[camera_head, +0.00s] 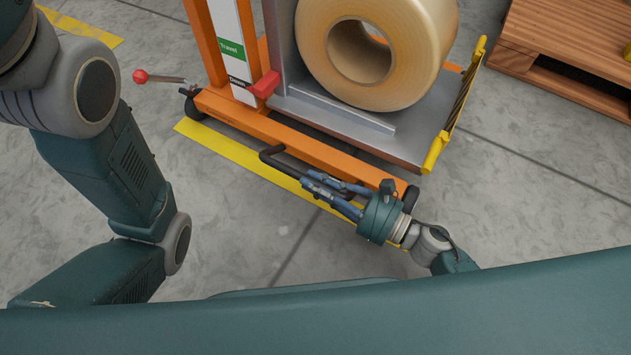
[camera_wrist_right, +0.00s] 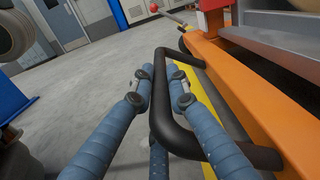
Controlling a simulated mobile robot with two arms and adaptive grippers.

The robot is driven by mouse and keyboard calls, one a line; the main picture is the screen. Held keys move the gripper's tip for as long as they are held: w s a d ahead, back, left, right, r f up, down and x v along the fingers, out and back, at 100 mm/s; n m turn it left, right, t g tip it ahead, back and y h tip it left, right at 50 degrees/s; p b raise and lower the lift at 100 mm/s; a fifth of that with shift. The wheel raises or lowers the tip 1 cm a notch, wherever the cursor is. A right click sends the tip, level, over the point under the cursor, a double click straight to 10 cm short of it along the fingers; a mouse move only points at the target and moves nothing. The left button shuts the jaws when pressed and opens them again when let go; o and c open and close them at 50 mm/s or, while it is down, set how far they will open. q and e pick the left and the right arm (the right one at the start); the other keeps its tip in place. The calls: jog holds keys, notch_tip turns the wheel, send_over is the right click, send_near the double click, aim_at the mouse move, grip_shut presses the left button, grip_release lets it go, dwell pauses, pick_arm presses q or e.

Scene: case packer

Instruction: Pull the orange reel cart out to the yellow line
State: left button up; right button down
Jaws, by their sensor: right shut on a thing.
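The orange reel cart (camera_head: 335,155) stands in the upper middle of the head view and carries a large tan reel (camera_head: 415,50) on a grey platform. Its orange base beam also fills the right of the right wrist view (camera_wrist_right: 235,90). A black bar handle (camera_head: 272,156) sticks out from the cart's near side. My right gripper (camera_head: 318,182) is shut on this black handle (camera_wrist_right: 165,100), with its blue fingers on either side of the bar. The yellow line (camera_head: 235,153) lies on the floor along the cart's near side, partly under the handle and gripper. My left gripper is out of view.
A wooden pallet (camera_head: 565,55) stands at the upper right. A lever with a red ball (camera_head: 140,76) sticks out at the cart's left. Another yellow floor marking (camera_head: 75,28) is at the upper left. The grey floor (camera_head: 250,235) nearer to me is clear.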

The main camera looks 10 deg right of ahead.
jog(key=s+a, duration=0.2)
jog(key=s, duration=0.1)
jog(key=c, duration=1.7)
grip_release()
jog(key=shift+w+d+f, duration=0.1)
jog(key=shift+w, duration=0.05)
jog(key=v, duration=1.2)
jog(key=shift+d, duration=0.1)
